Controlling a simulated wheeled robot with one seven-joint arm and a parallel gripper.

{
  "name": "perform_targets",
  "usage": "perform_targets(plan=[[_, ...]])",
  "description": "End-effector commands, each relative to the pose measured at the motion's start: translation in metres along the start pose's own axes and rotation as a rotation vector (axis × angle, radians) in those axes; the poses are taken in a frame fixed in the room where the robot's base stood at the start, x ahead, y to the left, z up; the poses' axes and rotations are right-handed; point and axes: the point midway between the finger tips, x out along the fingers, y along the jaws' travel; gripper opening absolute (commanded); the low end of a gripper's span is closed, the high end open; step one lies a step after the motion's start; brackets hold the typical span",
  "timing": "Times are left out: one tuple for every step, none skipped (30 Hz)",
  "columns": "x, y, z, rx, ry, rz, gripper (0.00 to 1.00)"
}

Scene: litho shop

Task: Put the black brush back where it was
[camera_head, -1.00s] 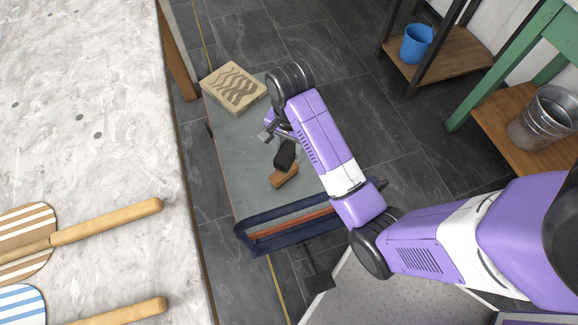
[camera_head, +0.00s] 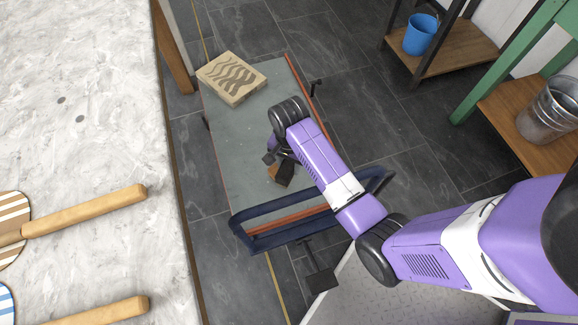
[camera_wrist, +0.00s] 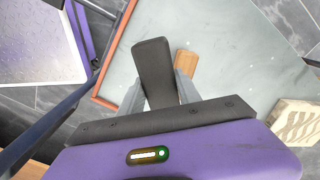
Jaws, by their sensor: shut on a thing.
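The black brush (camera_wrist: 155,72) is between the fingers of my gripper (camera_wrist: 158,95) in the wrist view, and my gripper is shut on it. In the head view the brush (camera_head: 285,174) hangs below my gripper (camera_head: 277,156), over the grey top of a cart (camera_head: 236,145). A small brown wooden block (camera_wrist: 186,64) lies on the cart top beside the brush. It is partly hidden behind the brush in the head view (camera_head: 272,173). I cannot tell whether the brush touches the cart top.
A carved block (camera_head: 231,78) lies at the cart's far end. The cart has a dark blue handle frame (camera_head: 243,238) at its near end. A pale worktop (camera_head: 90,130) with paddles stands at left. Shelves at right hold a blue bucket (camera_head: 420,35) and a metal bucket (camera_head: 550,110).

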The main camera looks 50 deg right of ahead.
Motion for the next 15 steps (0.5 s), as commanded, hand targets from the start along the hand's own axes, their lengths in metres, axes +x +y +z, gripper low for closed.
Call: perform_targets(plan=[[0.011,0.000,0.000,0.000,-0.001,0.001,0.07],[0.016,0.000,0.000,0.000,-0.001,0.002,0.07],[0.022,0.000,0.000,0.000,-0.001,0.002,0.07],[0.025,0.000,0.000,0.000,0.000,0.000,0.07],[0.026,0.000,0.000,0.000,0.000,0.000,0.07],[0.028,0.000,0.000,0.000,0.000,0.000,0.07],[0.028,0.000,0.000,0.000,0.000,0.000,0.07],[0.027,0.000,0.000,0.000,0.000,0.000,0.07],[0.027,0.000,0.000,0.000,0.000,-0.001,0.07],[0.026,0.000,0.000,0.000,0.000,-0.001,0.07],[0.026,0.000,0.000,0.000,0.000,-0.001,0.07],[0.026,0.000,0.000,0.000,0.000,-0.001,0.07],[0.027,0.000,0.000,0.000,0.000,0.000,0.07],[0.027,0.000,0.000,0.000,0.000,0.000,0.07],[0.028,0.000,0.000,0.000,0.000,0.000,0.07]])
